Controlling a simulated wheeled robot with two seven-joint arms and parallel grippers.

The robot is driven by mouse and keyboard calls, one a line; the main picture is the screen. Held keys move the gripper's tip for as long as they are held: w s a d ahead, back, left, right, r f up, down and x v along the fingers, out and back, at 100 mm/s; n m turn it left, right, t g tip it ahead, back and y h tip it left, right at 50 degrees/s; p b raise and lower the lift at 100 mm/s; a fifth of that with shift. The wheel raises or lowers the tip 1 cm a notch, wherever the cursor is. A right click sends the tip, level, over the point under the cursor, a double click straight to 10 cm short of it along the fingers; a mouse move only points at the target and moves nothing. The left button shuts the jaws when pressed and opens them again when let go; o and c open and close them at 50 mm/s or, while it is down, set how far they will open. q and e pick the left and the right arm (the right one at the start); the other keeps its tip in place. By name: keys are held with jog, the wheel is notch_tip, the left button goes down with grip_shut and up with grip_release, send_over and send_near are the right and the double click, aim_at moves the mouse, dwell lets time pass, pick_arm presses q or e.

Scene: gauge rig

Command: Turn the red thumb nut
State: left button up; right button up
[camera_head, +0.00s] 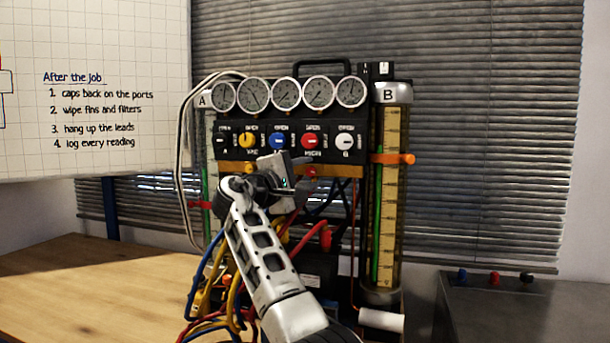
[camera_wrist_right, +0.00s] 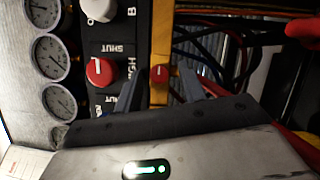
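The red thumb nut (camera_wrist_right: 159,73) is a small red piece on the brass-coloured bar (camera_wrist_right: 160,35) in the right wrist view. In the head view a small red piece (camera_head: 310,169) shows on the bar under the red knob, partly behind my gripper. My right gripper (camera_head: 296,166) is in front of the bar. In the right wrist view its two grey fingers (camera_wrist_right: 161,88) are apart, with the nut between their tips and a gap on each side. I cannot tell whether the tips reach past the nut. My left gripper is not in view.
A larger red knob (camera_wrist_right: 100,72) sits close beside the bar, in a row of coloured knobs under several gauges (camera_head: 286,93). Coloured hoses (camera_head: 205,285) hang below. Clear column B (camera_head: 390,220) with an orange clamp (camera_head: 407,159) stands at right. The wooden table (camera_head: 80,290) is clear at left.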

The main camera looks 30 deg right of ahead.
jog(key=b+v, duration=0.2)
jog(key=v, duration=1.4)
